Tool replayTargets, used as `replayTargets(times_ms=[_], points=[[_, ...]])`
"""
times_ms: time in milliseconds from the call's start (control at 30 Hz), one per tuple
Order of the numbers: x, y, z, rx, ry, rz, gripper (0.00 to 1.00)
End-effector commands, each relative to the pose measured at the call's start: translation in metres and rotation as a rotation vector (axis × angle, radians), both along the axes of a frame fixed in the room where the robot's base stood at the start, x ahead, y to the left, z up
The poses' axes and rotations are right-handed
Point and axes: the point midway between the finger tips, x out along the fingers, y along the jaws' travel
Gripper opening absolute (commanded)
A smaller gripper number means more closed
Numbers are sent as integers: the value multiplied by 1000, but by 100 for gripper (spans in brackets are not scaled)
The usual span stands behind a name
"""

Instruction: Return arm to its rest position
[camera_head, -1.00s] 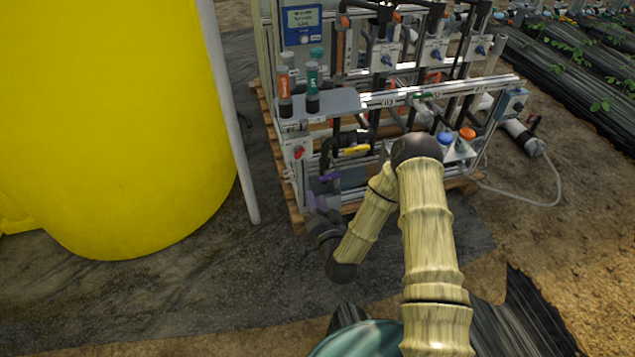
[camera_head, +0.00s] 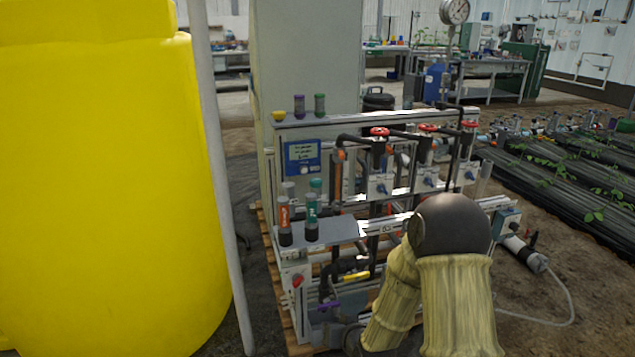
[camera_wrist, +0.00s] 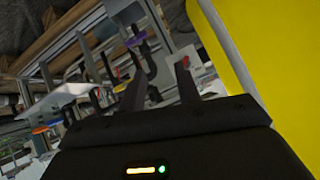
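My arm (camera_head: 455,300) is bent in front of the skid in the head view, with its dark elbow joint high and close to the camera. My gripper's end is low and mostly hidden or cut off at the bottom of that view. In the wrist view, my gripper (camera_wrist: 160,75) shows two dark fingers spread apart, with nothing seen between them. Beyond the fingers is the skid's lower part, with a purple-handled valve (camera_wrist: 136,39) and a red knob (camera_wrist: 185,62). I cannot tell the exact gap between the fingers and the skid.
The fertigation skid (camera_head: 345,231) stands ahead on a pallet, with bottles (camera_head: 284,222) on its shelf and red-handled valves (camera_head: 379,132) above. A big yellow tank (camera_head: 100,190) and a grey pole (camera_head: 222,200) stand left. Planted beds (camera_head: 560,185) lie right.

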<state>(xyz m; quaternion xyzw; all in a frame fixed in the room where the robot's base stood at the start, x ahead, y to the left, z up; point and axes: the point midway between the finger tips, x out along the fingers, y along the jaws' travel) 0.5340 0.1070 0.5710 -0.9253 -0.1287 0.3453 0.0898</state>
Motion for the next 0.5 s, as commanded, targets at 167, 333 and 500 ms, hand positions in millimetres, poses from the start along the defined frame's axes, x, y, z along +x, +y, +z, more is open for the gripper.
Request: replayTargets(times_ms=[167,333,500], points=[[-26,-32,27,-136,128,-8,33],[-62,-61,52,-230,263,-32,33],[-106,-84,76,-287,397,-60,33]])
